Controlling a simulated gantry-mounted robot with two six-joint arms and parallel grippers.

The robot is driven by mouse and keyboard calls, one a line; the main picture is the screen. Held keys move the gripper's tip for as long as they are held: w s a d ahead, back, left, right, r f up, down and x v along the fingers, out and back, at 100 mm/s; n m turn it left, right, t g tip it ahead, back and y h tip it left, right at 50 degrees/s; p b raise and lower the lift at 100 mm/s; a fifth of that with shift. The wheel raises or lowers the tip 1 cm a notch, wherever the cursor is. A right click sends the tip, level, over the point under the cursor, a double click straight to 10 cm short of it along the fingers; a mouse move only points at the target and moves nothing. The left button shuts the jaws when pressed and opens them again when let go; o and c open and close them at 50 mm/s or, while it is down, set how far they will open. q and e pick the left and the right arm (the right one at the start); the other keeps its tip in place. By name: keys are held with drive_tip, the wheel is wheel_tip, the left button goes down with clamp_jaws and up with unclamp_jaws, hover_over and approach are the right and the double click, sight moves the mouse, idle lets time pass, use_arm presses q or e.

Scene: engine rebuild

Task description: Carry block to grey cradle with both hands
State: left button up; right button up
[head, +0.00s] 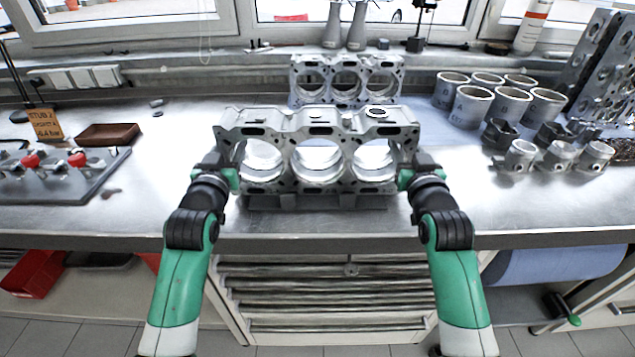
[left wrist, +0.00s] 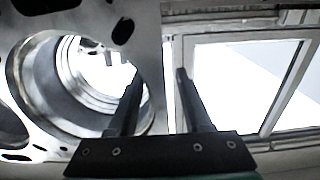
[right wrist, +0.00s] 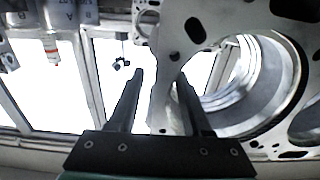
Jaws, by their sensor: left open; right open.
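The silver engine block (head: 318,127) with three large round bores stands upright at the middle of the bench. A flat dark grey piece (head: 320,201) shows under its front edge; I cannot tell if this is the grey cradle. My left gripper (head: 229,178) is open at the block's left end, and in the left wrist view (left wrist: 160,75) the block's end edge lies between its fingers. My right gripper (head: 406,178) is open at the right end, and the right wrist view (right wrist: 160,75) shows the end edge between its fingers. I cannot tell whether the fingers touch the block.
A second three-bore block (head: 345,75) stands close behind. Several grey cylinder sleeves (head: 472,106) and pistons (head: 558,155) stand at the right. A grey fixture plate (head: 65,180) with red knobs and a brown tray (head: 108,134) lie at the left.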

use_arm(q)
drive_tip(key=shift+s, duration=0.1)
drive_tip(key=s, duration=1.1)
drive_tip(key=shift+s, duration=0.4)
use_arm(e)
drive_tip(key=s, duration=1.2)
